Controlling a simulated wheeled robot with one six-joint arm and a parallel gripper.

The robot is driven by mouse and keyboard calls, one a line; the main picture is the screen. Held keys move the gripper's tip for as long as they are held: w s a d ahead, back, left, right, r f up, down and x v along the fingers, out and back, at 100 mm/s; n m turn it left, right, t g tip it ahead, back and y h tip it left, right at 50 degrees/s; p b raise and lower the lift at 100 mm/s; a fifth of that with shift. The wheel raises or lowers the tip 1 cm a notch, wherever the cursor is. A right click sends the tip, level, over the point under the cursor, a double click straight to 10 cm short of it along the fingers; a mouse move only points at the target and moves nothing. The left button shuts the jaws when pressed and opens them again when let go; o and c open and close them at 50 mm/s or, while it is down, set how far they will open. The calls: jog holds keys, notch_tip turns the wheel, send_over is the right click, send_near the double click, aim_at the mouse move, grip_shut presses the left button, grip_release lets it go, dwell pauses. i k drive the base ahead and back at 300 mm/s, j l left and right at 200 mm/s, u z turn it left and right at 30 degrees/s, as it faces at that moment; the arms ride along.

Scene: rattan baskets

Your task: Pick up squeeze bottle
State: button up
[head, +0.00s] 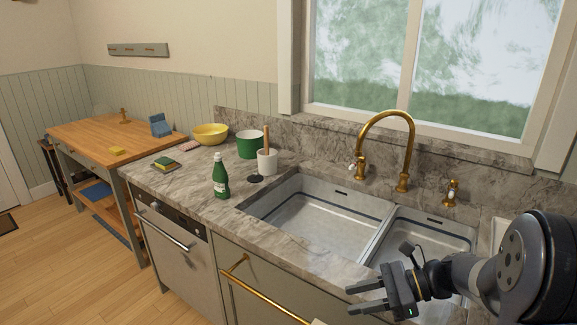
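My gripper (352,299) is at the lower right, in front of the right sink basin. Its two dark fingers point left and are apart, with nothing seen between them. It is well to the right of the bottle and not touching it.
Behind the bottle stand a white crock (267,162), a green pot (250,146) and a yellow bowl (210,134). A dark round item (255,179) lies just right of the bottle. The double sink (322,217) and brass faucet (403,150) lie between bottle and arm. A wooden table (112,135) stands left.

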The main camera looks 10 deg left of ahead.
aim_at(220, 176)
jog(key=i+j+z, duration=0.2)
jog(key=j, duration=0.35)
jog(key=i+j+z, duration=0.25)
jog(key=j, duration=0.35)
jog(key=j+z, duration=0.2)
jog(key=j, duration=0.4)
jog(key=i+j+z, duration=0.25)
jog(key=j, duration=1.65)
